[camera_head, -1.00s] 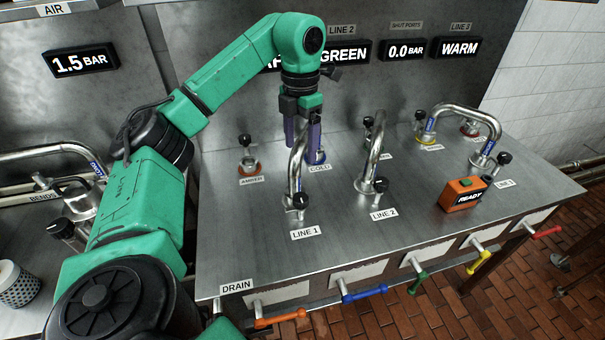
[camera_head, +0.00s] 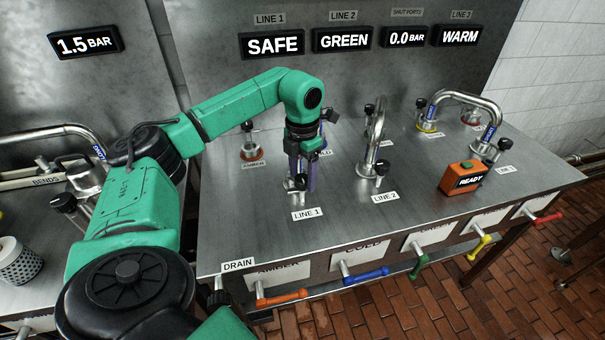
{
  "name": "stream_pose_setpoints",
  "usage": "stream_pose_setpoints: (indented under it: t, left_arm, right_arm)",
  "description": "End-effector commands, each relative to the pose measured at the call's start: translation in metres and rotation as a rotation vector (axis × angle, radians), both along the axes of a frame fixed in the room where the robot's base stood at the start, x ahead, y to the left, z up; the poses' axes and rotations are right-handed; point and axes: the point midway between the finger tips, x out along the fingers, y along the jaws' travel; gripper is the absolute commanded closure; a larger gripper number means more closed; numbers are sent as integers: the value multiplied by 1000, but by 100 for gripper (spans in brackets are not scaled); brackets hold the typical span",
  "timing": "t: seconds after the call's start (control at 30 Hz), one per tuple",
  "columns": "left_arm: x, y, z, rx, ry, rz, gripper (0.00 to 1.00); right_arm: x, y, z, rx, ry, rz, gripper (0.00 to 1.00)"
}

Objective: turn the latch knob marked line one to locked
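The line one latch knob (camera_head: 300,182) is a small black knob on a steel fitting. It stands behind the LINE 1 label (camera_head: 306,214) at the front left of the steel bench. My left gripper (camera_head: 303,180) points down right at this fitting, with its purple fingers apart around or just behind the knob. I cannot tell whether they touch it. The gripper hides most of the line one pipe. My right gripper is not in view.
The line two pipe (camera_head: 374,140) and its knob (camera_head: 381,169) stand just to the right. An orange READY box (camera_head: 463,178) sits further right. An amber fitting (camera_head: 251,152) is behind left. Coloured handles line the bench front. The wall sign (camera_head: 272,45) reads SAFE under LINE 1.

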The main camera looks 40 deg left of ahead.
Motion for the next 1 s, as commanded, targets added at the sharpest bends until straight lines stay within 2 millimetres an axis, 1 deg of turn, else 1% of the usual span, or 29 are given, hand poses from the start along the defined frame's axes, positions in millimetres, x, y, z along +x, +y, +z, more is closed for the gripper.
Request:
stream_pose_setpoints:
  t: [0.03,0.07,0.1,0.13,0.17,0.37,0.57,0.77,1.0]
  left_arm:
    - [0,0,0,0,0,0,56]
    - [0,0,0,0,0,0,67]
    - [0,0,0,0,0,0,82]
    - [0,0,0,0,0,0,94]
    - [0,0,0,0,0,0,100]
    - [0,0,1,0,-1,-8,100]
    - [0,0,2,0,-1,-58,100]
    - [1,0,3,0,-1,-176,100]
    - [1,0,4,-1,-3,-386,100]
  right_arm:
    - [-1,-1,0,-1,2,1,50]
    - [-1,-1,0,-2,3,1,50]
    - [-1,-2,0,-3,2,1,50]
    - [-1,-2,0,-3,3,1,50]
    - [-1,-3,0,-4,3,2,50]
    - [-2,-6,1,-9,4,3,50]
    - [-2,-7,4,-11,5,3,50]
    - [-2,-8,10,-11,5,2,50]
    - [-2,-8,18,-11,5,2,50]
